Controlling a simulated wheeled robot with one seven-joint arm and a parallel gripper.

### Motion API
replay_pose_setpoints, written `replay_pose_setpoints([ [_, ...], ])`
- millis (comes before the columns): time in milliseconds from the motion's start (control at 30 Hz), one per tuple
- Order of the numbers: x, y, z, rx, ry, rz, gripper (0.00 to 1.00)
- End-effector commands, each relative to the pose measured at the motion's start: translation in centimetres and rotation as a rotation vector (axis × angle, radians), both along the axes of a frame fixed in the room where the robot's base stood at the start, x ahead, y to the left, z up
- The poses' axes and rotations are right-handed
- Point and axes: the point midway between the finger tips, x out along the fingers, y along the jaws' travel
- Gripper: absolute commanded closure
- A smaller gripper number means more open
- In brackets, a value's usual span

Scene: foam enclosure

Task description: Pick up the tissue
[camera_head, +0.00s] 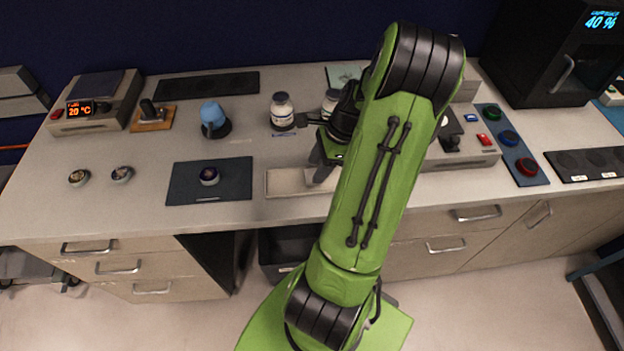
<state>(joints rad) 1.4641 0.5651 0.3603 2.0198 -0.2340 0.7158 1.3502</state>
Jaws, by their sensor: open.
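My gripper (322,158) is over the counter, partly hidden behind my green arm. Its jaws are open and point down at a shallow pale tray (283,183) near the front of the counter. A small whitish patch by the tray's right end, under the gripper, may be the tissue, but it is too small and too covered to tell. I cannot tell whether the jaws touch anything. My arm hides the counter to the right of the tray.
Two white jars stand behind the gripper, the left one (282,111) clear of it. A blue item (213,119) stands farther back. Coloured buttons (526,167) are at right.

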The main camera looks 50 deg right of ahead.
Motion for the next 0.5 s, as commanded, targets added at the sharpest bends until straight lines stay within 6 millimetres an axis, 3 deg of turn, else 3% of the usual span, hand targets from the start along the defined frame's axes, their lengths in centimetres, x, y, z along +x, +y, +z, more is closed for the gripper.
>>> replay_pose_setpoints([
  [33,0.3,0.4,-1.3,0.005,0.001,0.003,0.47],
  [133,0.6,0.7,-2.3,0.002,0.002,0.001,0.47],
  [367,0.7,0.7,-2.4,-0.001,0.001,0.000,0.47],
  [500,0.7,0.7,-2.3,-0.001,0.001,0.000,0.68],
])
